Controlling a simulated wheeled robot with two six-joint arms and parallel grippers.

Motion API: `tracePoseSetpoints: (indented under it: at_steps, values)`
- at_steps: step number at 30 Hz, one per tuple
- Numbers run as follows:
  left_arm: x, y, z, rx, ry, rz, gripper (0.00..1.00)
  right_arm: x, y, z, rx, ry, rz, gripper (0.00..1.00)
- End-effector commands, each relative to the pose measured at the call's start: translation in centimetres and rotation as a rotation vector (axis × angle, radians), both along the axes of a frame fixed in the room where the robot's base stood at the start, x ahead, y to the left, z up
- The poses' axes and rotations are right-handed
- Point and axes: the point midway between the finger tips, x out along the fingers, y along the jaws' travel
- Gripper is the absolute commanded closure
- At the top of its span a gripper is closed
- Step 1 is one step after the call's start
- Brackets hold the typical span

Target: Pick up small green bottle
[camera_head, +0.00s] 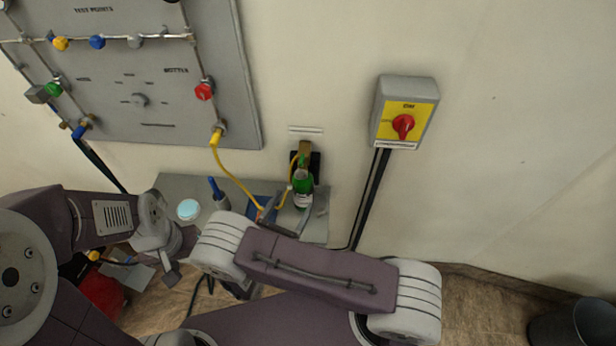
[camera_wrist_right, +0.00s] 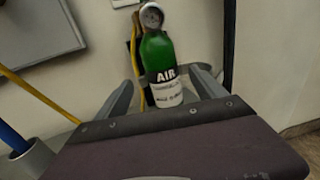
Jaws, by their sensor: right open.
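The small green bottle (camera_head: 302,190) stands upright on a small grey table below the wall panel, with a white label on its lower part. In the right wrist view the bottle (camera_wrist_right: 158,60) shows the word AIR and a round gauge on top. My right gripper (camera_head: 289,211) is open, its fingers on either side of the bottle. In the right wrist view the fingers (camera_wrist_right: 165,88) flank the label, with visible gaps; I see no grip. The bottle's base is partly hidden by the gripper body. My left gripper (camera_head: 164,262) is low at the left, away from the bottle; its jaws are unclear.
The grey table (camera_head: 180,185) also holds a light-blue round item (camera_head: 188,209) and a grey cup (camera_head: 221,201) with a blue-handled tool. A yellow hose (camera_head: 231,176) hangs from the wall panel (camera_head: 150,90) to the bottle's left. A switch box (camera_head: 406,112) is on the right wall.

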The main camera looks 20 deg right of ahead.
Motion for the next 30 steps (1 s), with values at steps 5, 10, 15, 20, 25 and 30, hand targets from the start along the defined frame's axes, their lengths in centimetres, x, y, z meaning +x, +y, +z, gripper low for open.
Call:
tracePoseSetpoints:
  at_steps: [5,10,15,20,25,30]
  values:
    - [0.0,0.0,0.8,0.000,0.001,0.000,0.36,1.6,-1.5,0.2,0.000,0.001,-0.006,0.20]
    - [0.0,0.0,1.1,0.000,0.001,0.001,0.36,2.9,-2.5,0.1,0.001,0.002,-0.005,0.20]
    - [0.0,0.0,1.8,0.000,0.001,0.000,0.36,3.8,-3.4,0.3,0.000,0.002,-0.008,0.20]
    - [0.0,0.0,2.8,0.000,0.000,0.000,0.36,6.0,-5.4,0.4,0.001,0.002,-0.009,0.20]
    - [0.0,0.0,2.8,0.000,0.001,0.000,0.36,7.0,-6.0,0.1,0.002,0.001,-0.004,0.20]
    - [0.0,0.0,2.8,0.000,0.001,0.000,0.36,6.9,-5.9,0.1,0.002,0.001,-0.004,0.26]
